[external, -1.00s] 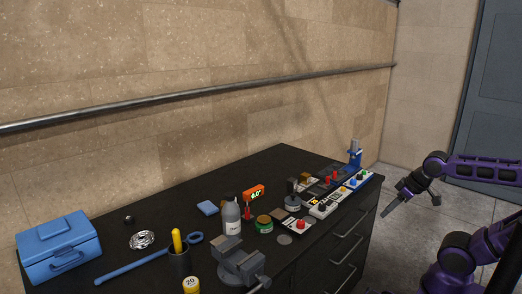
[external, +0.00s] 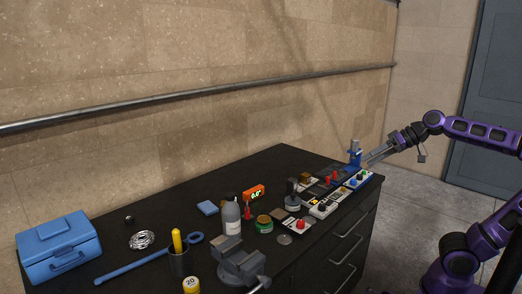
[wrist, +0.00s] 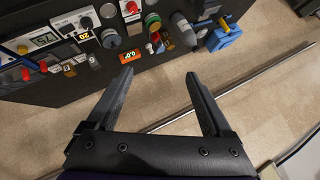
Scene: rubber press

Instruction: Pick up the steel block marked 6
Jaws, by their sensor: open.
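My gripper (external: 369,164) is at the right end of the dark bench in the external view, close beside the blue press-like stand (external: 355,153). In the wrist view my gripper (wrist: 158,76) is open, with nothing between its two fingers. I cannot read a 6 on any block in either view. Small metal-looking blocks, one grey (wrist: 93,62) and one brass-coloured (wrist: 68,70), sit on the bench at the upper left of the wrist view. I cannot tell whether the block marked 6 is among them.
The bench (external: 160,215) carries a crowded row of control boxes (external: 323,207), an orange display (external: 253,192), a grey bottle (external: 231,218), a vise (external: 240,262) and a blue toolbox (external: 58,247). A wall rail (external: 200,101) runs behind. Bare bench top lies along the back.

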